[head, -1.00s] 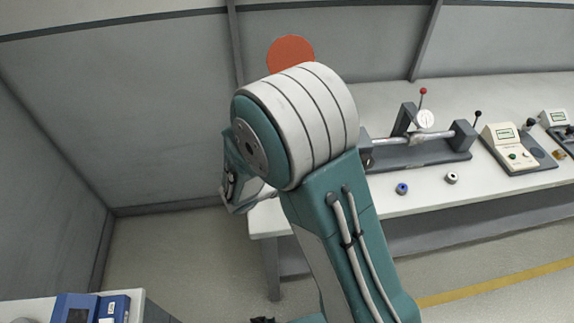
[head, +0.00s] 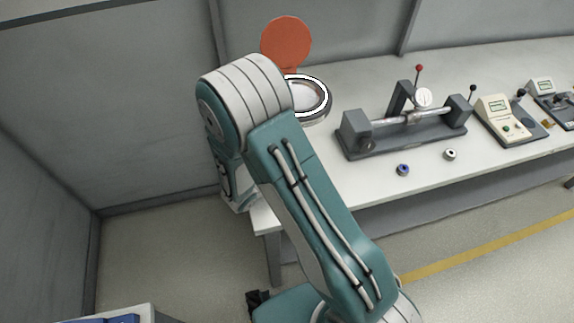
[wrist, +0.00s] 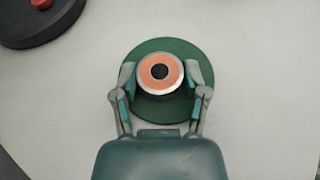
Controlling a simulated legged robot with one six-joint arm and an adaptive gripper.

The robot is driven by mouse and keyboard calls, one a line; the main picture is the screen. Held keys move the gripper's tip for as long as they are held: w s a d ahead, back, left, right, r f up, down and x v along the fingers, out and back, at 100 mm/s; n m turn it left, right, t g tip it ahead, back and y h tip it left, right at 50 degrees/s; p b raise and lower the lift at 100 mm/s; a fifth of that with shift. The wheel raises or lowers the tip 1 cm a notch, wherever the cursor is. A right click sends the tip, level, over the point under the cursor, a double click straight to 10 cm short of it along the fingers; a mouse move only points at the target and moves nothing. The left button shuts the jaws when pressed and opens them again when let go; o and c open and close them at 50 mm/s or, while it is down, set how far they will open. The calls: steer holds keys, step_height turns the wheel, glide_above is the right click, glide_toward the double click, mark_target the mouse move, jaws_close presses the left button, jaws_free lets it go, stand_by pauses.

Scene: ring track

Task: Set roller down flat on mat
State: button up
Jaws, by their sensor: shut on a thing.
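The roller (wrist: 160,86) is in the wrist view, seen end-on, with an orange ring face, a dark centre and a pale metal rim. My gripper (wrist: 160,77) has its two fingers shut on the roller's left and right sides. The round green mat (wrist: 157,46) lies on the pale table top directly behind the roller in this view, its edge showing all around. I cannot tell whether the roller touches the mat or is held just above it. In the head view my arm hides the gripper, the roller and the mat.
A dark round base (wrist: 42,22) with a red knob is at the wrist view's upper left. In the head view, a round dish with an orange disc (head: 287,42), a grey bench gauge (head: 405,125), two small rings (head: 403,170) and a beige instrument (head: 503,120) stand on the white table (head: 335,195).

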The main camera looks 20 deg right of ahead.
steer(key=shift+d, duration=0.3)
steer(key=o, duration=1.3)
steer(key=shift+d+f, duration=0.1)
steer(key=shift+d, duration=0.25)
steer(key=shift+c, duration=0.2)
steer(key=shift+a, duration=0.55)
steer(key=v, duration=1.1)
steer(key=shift+s+a+r, duration=0.15)
steer(key=shift+s+r, duration=0.05)
steer(key=shift+r, duration=0.15)
steer(key=s+d+r+m+g+y, duration=0.3)
steer(key=s+d+r+m+g, duration=0.3)
steer(key=d+r+m, duration=0.45)
steer(key=s+r+m+t+y, duration=0.4)
steer(key=s+r+m+y, duration=0.4)
steer(key=r+m, duration=0.5)
steer(key=shift+s+a+r+m, duration=0.2)
steer(key=shift+s+a+m, duration=0.05)
steer(key=shift+s+m, duration=0.3)
